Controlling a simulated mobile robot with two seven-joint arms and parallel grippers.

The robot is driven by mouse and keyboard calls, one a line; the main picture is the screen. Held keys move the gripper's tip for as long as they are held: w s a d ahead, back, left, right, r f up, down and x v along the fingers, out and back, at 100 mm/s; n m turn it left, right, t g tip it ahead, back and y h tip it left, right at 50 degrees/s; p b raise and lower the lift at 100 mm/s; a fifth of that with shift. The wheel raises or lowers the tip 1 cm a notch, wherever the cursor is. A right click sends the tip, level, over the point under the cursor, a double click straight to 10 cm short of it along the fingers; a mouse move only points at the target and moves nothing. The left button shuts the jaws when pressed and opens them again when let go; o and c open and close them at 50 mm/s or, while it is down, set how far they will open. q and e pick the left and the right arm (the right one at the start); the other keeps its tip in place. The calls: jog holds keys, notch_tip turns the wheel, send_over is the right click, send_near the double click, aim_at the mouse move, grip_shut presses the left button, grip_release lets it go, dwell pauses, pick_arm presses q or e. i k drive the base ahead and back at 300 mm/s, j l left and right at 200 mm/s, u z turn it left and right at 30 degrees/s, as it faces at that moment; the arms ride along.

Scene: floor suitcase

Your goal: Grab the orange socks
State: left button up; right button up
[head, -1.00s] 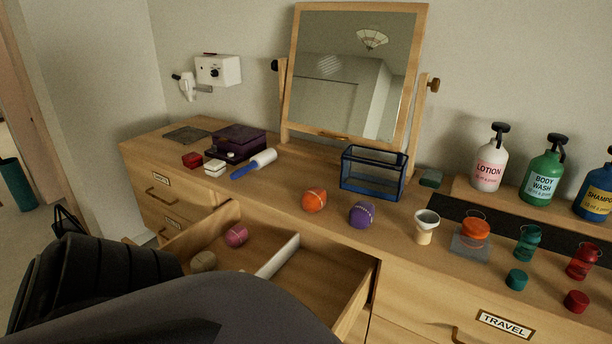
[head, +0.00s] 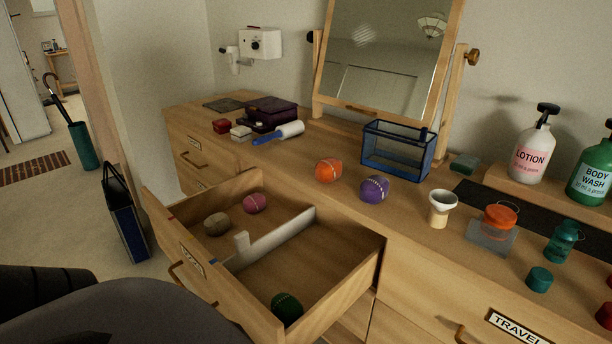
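A rolled orange ball with pale stitch-like marks, which looks like the orange socks (head: 328,170), lies on the dresser top behind the open drawer. A similar purple ball (head: 374,189) lies just to its right. The open drawer (head: 333,290) holds a pink ball (head: 255,203) and a tan ball (head: 216,224) on the far-left side of a white divider (head: 270,238), and a dark green ball (head: 287,307) on the near side. Dark parts of my own arm fill the lower left. Neither gripper shows.
A blue-framed clear box (head: 397,152) stands behind the balls, below the tilting mirror (head: 385,55). A white-topped cup (head: 441,207) and an orange-lidded jar (head: 497,222) stand to the right. A blue bag (head: 125,222) stands on the floor left of the drawer.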

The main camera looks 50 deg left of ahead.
aim_at(327, 170)
jog(key=i+l+u, duration=0.1)
jog(key=u, duration=0.55)
